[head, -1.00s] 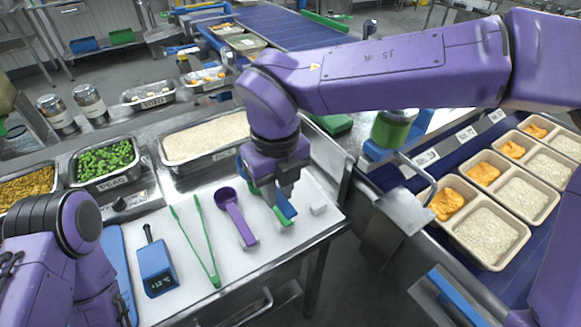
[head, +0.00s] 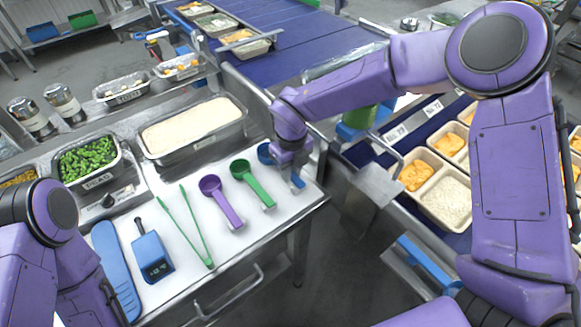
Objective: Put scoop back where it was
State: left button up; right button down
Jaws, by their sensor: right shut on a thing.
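My right gripper (head: 290,168) is shut on a blue scoop at the right end of the white counter top. The scoop's round bowl (head: 265,152) shows to the left of the gripper, and part of its handle shows below the fingers; the rest is hidden. I cannot tell whether it touches the counter. A green scoop (head: 256,186) lies just left of it, bowl toward the back, and a purple scoop (head: 226,209) lies left of that in the same direction. My left arm shows at the lower left, but its gripper is out of view.
Green tongs (head: 196,232), a blue thermometer (head: 152,256) and a long blue utensil (head: 115,272) lie left of the scoops. Behind are a rice pan (head: 195,133) and a pan of peas (head: 88,160). Filled trays (head: 444,204) stand on the right conveyor.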

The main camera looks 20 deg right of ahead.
jog(key=shift+f, duration=0.15)
jog(key=c, duration=1)
grip_release()
notch_tip(320, 180, up, 12)
jog(key=shift+s+r+b, duration=0.15)
jog(key=shift+r+b, duration=0.1)
jog(key=shift+b, duration=0.45)
